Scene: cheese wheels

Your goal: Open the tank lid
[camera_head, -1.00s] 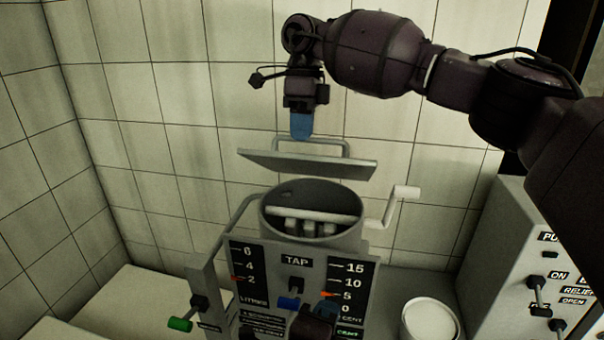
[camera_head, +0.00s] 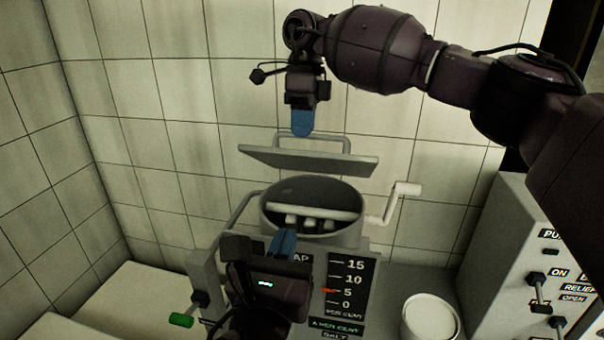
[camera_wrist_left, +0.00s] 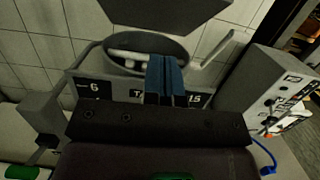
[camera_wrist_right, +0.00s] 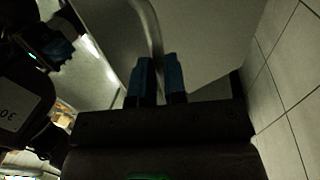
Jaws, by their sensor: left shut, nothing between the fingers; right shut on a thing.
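The tank (camera_head: 345,240) is a grey cylinder with a dark open mouth and pale bars inside. The tank lid (camera_head: 310,160), a flat grey plate with a bar handle (camera_head: 346,143), is held raised and tilted above the mouth, clear of the rim. My right gripper (camera_head: 301,124) is shut on the lid's handle; the handle (camera_wrist_right: 156,60) also shows between its fingers in the right wrist view. My left gripper (camera_head: 283,243) is shut and empty in front of the tank, its blue fingertips near the front rim. It hides much of the labelled front panel (camera_head: 345,285).
A crank handle (camera_head: 405,189) sticks out at the tank's right. A white round container (camera_head: 430,318) stands at the lower right, beside a control box (camera_head: 540,255) with switches. A green-tipped lever (camera_head: 181,320) is at lower left. Tiled walls close the back and left.

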